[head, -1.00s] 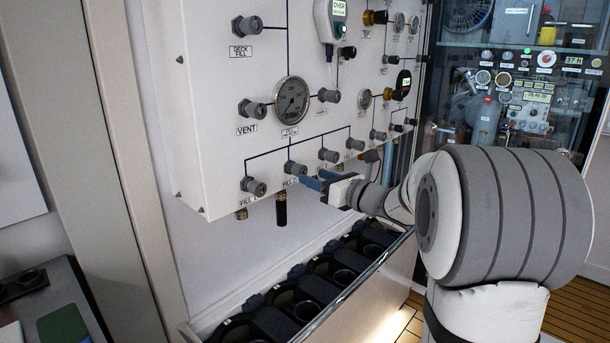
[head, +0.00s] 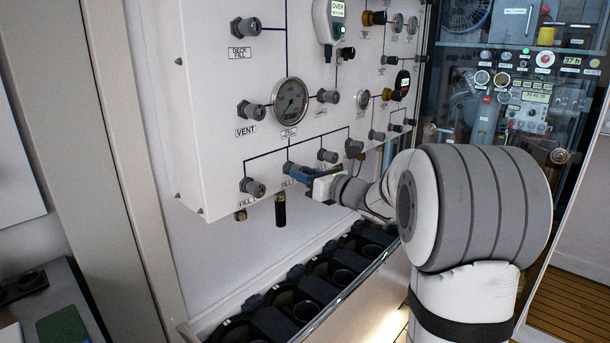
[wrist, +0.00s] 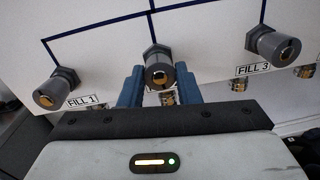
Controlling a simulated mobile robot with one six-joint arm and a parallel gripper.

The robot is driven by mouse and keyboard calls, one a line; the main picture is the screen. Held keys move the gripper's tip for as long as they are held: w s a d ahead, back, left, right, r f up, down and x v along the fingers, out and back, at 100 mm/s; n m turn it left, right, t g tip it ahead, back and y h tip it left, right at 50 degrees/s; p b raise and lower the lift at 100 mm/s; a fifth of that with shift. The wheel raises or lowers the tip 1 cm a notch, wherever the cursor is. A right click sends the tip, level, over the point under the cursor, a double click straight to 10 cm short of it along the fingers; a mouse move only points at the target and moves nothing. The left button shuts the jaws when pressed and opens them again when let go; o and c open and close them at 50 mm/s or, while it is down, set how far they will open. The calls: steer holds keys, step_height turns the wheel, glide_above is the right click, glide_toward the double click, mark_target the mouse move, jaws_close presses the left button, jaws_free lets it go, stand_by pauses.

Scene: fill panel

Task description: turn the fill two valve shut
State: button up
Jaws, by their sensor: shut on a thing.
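The fill two valve (wrist: 159,70) is a grey knob with a brass centre. In the wrist view it stands between the two blue fingers of my gripper (wrist: 159,88), one finger on each side. My gripper is shut on it. The FILL 2 label is mostly covered. The fill one valve (wrist: 57,88) is to the left and the fill three valve (wrist: 273,45) to the right, both apart from my fingers.
The white panel (head: 215,110) carries several other knobs and a round gauge (head: 290,101). A dark hose end (head: 280,210) hangs below the panel. An open bin (head: 345,290) with several dark cylinder wells stands underneath. A glass-fronted cabinet (head: 520,60) is at the right.

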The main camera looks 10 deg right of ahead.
steer(key=shift+c, duration=1.3)
